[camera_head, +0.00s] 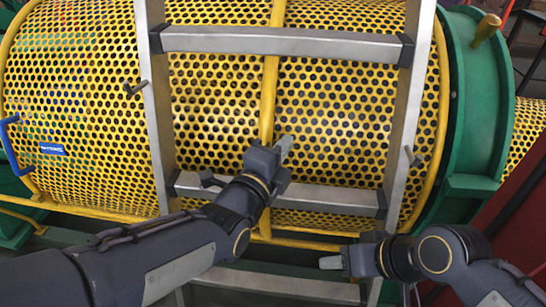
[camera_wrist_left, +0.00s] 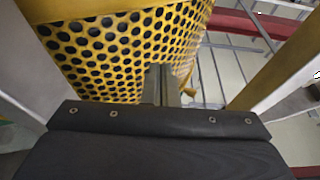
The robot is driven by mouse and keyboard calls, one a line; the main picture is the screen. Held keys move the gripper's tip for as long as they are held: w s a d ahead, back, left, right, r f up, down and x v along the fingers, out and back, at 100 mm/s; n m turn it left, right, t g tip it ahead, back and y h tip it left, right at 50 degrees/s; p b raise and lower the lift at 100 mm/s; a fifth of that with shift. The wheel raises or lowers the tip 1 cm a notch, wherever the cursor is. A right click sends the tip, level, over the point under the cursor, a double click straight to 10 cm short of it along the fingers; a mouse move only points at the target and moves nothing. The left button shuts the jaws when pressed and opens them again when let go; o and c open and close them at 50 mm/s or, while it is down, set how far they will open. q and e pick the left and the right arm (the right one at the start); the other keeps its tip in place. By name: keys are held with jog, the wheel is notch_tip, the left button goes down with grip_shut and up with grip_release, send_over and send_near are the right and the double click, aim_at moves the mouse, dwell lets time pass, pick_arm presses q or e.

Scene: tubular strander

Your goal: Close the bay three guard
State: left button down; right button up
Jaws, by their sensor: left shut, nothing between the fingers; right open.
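A yellow perforated guard (camera_head: 80,85) curves across most of the head view. A blue handle (camera_head: 8,146) and a small blue label are at its left end. I cannot tell which bay it belongs to. My left gripper (camera_head: 284,146) is shut and empty, in front of the guard's middle yellow rib, between two ladder rungs. In the left wrist view, the shut fingers (camera_wrist_left: 161,84) point along the perforated sheet (camera_wrist_left: 120,45); contact cannot be told. My right gripper (camera_head: 331,262) is open and empty below the guard, near the ladder's right rail.
A metal ladder (camera_head: 280,42) stands in front of the guard, its rails and rungs around my left gripper. A green ring housing (camera_head: 477,100) closes the right end. Red panels (camera_head: 520,235) stand at the lower right.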

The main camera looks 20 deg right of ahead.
pick_arm(q)
jog(key=w, duration=0.5)
jog(key=shift+w+a, duration=0.15)
jog(key=shift+w, duration=0.05)
jog(key=shift+a, duration=0.1)
